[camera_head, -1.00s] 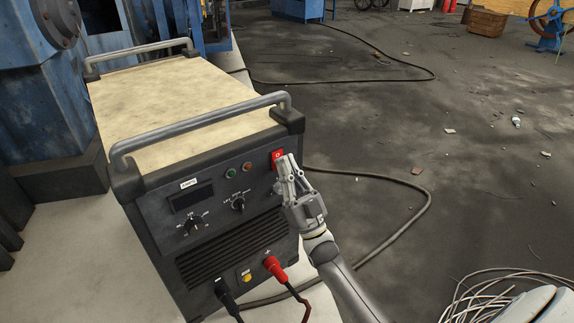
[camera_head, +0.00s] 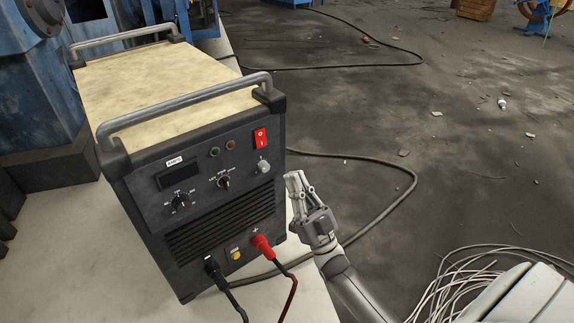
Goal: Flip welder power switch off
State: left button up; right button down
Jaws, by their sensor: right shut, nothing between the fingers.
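The welder (camera_head: 207,200) is a dark box with a pale top, standing on a light surface in the head view. Its red power switch (camera_head: 260,138) is at the upper right of the front panel, marked 0 above and 1 below. The switch is in full view, but I cannot tell which way it is tilted. My right gripper (camera_head: 295,178) is shut and empty, to the right of the front panel and below the switch, apart from it. My left gripper is not in view.
A grey knob (camera_head: 264,167) sits below the switch. A red plug (camera_head: 262,246) and a black plug (camera_head: 212,268) with cables stick out low on the panel. A dark cable (camera_head: 400,200) runs across the floor. Coiled wires (camera_head: 450,280) lie at lower right.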

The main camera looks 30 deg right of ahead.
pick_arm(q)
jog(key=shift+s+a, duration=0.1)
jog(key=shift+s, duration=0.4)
pick_arm(e)
jog(key=shift+v, duration=0.95)
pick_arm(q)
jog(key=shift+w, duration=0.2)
